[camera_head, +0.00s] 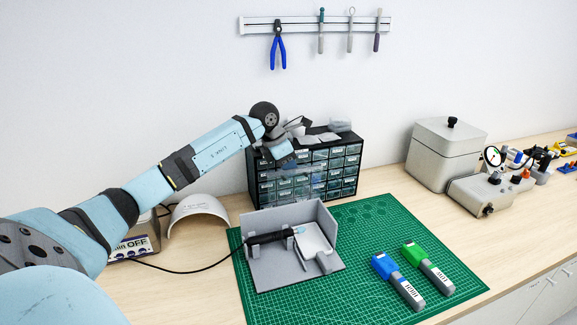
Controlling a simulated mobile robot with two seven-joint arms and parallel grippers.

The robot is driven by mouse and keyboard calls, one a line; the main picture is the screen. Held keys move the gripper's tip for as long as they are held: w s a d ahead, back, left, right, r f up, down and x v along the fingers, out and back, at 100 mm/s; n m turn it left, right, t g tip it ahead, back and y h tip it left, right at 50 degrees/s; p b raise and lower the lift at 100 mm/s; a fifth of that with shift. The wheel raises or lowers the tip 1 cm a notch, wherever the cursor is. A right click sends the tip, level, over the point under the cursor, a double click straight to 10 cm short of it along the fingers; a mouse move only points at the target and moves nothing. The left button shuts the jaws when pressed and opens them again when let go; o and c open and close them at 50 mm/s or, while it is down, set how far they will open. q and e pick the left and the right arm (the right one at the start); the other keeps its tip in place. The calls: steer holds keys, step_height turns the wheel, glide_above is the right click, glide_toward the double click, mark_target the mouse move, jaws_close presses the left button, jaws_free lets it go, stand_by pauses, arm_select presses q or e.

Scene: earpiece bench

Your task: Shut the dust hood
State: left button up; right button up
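No part is plainly marked as the dust hood. A grey open-topped box (262,262) with raised back and right walls stands on the green mat. It holds a dark corded handpiece (268,237) and a pale block (313,247). A faint bluish see-through shape (312,183) shows above it, before the drawers; I cannot tell whether it is a clear cover. A white arched shell (200,212) stands to the left. My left gripper (288,160) is above and behind the box, against the drawers; its fingers are unclear. My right gripper is not in view.
A drawer cabinet (345,165) stands behind the box. On the green cutting mat (350,290) lie a blue-ended tool (398,282) and a green-ended tool (428,268). A grey lidded machine (445,155) stands at right. A black cable (190,271) crosses the left bench.

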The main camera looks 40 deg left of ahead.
mark_target(295, 173)
arm_select(q)
jaws_close()
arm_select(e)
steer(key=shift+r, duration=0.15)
arm_select(q)
steer(key=shift+d, duration=0.1)
steer(key=d+y+b, duration=0.1)
steer(key=s+d+t+b, duration=0.1)
steer(key=y+b, duration=0.1)
steer(key=shift+s+d+r+m+y, duration=0.25)
steer(key=shift+d+r+m+y, duration=0.05)
steer(key=shift+d, duration=0.1)
steer(key=shift+s+d+b, duration=0.3)
steer(key=shift+s+d, duration=0.05)
steer(key=shift+d, duration=0.4)
steer(key=shift+s+d, duration=0.25)
steer(key=shift+d, duration=0.2)
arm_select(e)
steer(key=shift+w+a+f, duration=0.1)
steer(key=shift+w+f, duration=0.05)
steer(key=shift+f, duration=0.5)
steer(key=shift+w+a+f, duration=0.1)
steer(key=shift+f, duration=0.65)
